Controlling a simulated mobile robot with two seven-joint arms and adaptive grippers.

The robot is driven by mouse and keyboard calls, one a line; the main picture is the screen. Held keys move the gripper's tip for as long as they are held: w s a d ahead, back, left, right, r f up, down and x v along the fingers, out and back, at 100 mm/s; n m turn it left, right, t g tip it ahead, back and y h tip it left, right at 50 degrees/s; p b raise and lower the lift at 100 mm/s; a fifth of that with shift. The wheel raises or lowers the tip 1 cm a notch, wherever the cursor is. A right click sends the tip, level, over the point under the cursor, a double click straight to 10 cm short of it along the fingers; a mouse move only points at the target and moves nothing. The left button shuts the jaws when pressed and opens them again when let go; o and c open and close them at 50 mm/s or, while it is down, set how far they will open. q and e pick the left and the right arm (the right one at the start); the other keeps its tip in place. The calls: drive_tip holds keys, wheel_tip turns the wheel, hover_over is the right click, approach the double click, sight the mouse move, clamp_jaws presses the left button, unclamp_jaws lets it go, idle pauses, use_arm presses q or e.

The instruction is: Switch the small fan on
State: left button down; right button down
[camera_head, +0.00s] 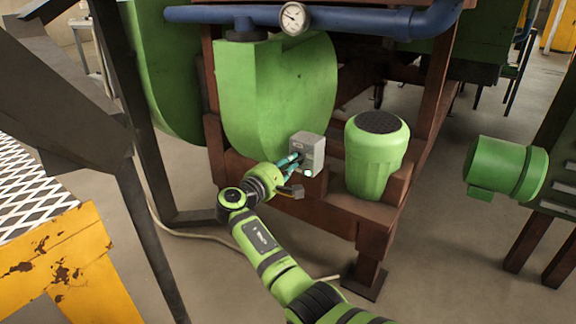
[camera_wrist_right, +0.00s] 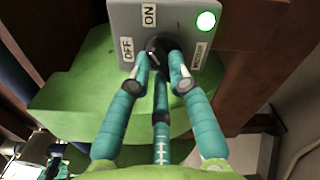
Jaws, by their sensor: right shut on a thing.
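The grey switch box (camera_head: 313,146) is mounted on the brown frame in front of the green fan housing (camera_head: 280,85). It fills the top of the right wrist view (camera_wrist_right: 180,14), with ON and OFF labels and a black rotary knob (camera_wrist_right: 157,44). A round lamp (camera_wrist_right: 206,21) on the box glows green. My right gripper (camera_head: 297,158) is at the box face, and its teal fingers (camera_wrist_right: 160,78) are closed around the knob. The fingers partly cover the knob, so I cannot tell its exact setting. My left gripper is not in view.
A green motor (camera_head: 376,155) with a dark grille top stands right of the box. A blue pipe with a gauge (camera_head: 294,18) runs above. Dark steel beams and a yellow platform (camera_head: 85,265) are at left. Open floor lies at right, with another green motor (camera_head: 500,168).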

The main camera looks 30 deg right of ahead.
drive_tip(key=shift+m, duration=0.6)
drive_tip(key=c, duration=1.1)
unclamp_jaws()
drive_tip(key=shift+c, duration=0.2)
drive_tip(key=v, duration=1.2)
